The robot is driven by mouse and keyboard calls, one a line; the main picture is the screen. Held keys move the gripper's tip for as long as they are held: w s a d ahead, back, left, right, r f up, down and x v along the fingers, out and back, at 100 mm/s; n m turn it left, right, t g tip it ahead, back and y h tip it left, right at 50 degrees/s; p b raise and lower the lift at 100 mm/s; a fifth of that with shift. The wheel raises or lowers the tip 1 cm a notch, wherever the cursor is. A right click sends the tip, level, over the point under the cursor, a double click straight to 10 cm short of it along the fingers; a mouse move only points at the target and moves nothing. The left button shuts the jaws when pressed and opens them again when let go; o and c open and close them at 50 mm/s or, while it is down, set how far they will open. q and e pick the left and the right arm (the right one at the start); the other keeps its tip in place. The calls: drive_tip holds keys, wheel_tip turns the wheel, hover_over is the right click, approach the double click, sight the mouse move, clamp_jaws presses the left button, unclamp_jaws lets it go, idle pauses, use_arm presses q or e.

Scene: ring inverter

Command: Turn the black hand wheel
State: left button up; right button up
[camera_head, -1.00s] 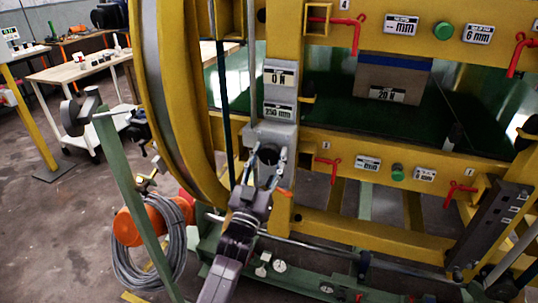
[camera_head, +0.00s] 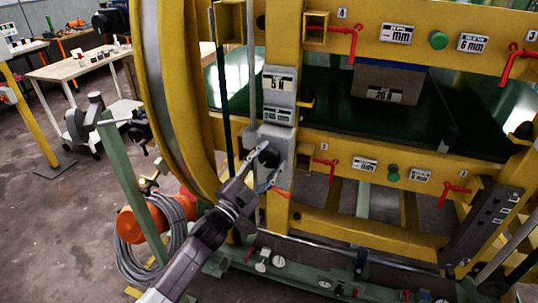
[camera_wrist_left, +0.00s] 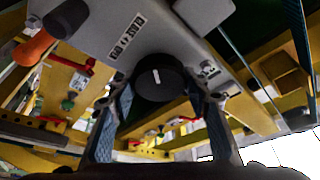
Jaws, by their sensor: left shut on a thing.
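The black hand wheel (camera_head: 268,157) sits on the front of a grey box (camera_head: 280,136) on the yellow frame's upright. In the left wrist view the wheel (camera_wrist_left: 158,76) is a round black knob with a white mark, between the two fingers. My left gripper (camera_head: 266,170) reaches up from below and is shut on the wheel, one finger on each side; it also shows in the left wrist view (camera_wrist_left: 157,96). The fingers hide part of the wheel's rim in the head view. My right gripper is not in view.
A display (camera_head: 279,83) above the box reads 5 N. Red levers (camera_head: 327,166) and green buttons (camera_head: 393,173) sit on the yellow frame. A coiled grey cable (camera_head: 150,245) hangs at lower left. A second black knob (camera_wrist_left: 69,15) shows in the left wrist view.

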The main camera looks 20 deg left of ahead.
use_arm(q)
drive_tip(key=shift+m+h+p, duration=0.3)
drive_tip(key=shift+m+h, duration=0.1)
drive_tip(key=shift+m, duration=0.4)
drive_tip(key=shift+g, duration=0.3)
drive_tip(key=o, duration=1.2)
drive_tip(key=shift+c, duration=0.2)
drive_tip(key=v, duration=1.2)
